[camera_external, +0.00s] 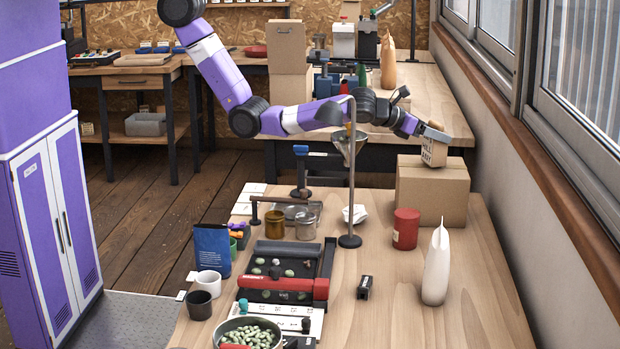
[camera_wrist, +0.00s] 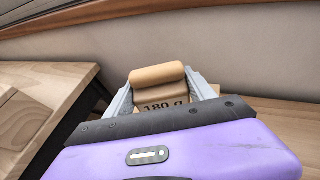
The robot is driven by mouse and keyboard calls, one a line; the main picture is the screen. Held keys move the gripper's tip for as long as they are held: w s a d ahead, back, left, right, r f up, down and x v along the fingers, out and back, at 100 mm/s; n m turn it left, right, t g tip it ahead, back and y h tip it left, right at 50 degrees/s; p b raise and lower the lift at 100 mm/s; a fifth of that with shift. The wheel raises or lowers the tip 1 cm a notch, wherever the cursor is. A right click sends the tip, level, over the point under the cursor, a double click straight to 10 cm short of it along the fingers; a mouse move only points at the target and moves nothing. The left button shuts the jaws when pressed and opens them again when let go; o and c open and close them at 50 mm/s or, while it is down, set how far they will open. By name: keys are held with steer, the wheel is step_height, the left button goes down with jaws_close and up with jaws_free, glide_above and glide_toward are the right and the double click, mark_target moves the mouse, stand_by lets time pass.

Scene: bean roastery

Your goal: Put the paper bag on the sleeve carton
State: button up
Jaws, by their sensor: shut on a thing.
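The paper bag (camera_external: 434,154) is a small kraft bag with a rolled top and dark lettering on its front. In the wrist view the bag (camera_wrist: 158,76) shows "180 g". My gripper (camera_external: 436,138) is shut on it, with a finger on each side in the wrist view (camera_wrist: 160,92). The sleeve carton (camera_external: 431,196) is a plain closed cardboard box at the far right of the near table. The bag is over the carton's top, its base at or very near that surface; I cannot tell whether they touch.
A red canister (camera_external: 405,229) and a white pouch (camera_external: 437,265) stand in front of the carton. A metal stand with a funnel (camera_external: 350,170) rises left of it, below my arm. The window wall is close on the right. The table's front right is clear.

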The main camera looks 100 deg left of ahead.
steer(key=shift+f, duration=0.25)
steer(key=shift+f, duration=0.2)
steer(key=o, duration=1.6)
steer(key=shift+c, duration=0.2)
steer(key=shift+r, duration=0.15)
steer(key=v, duration=1.2)
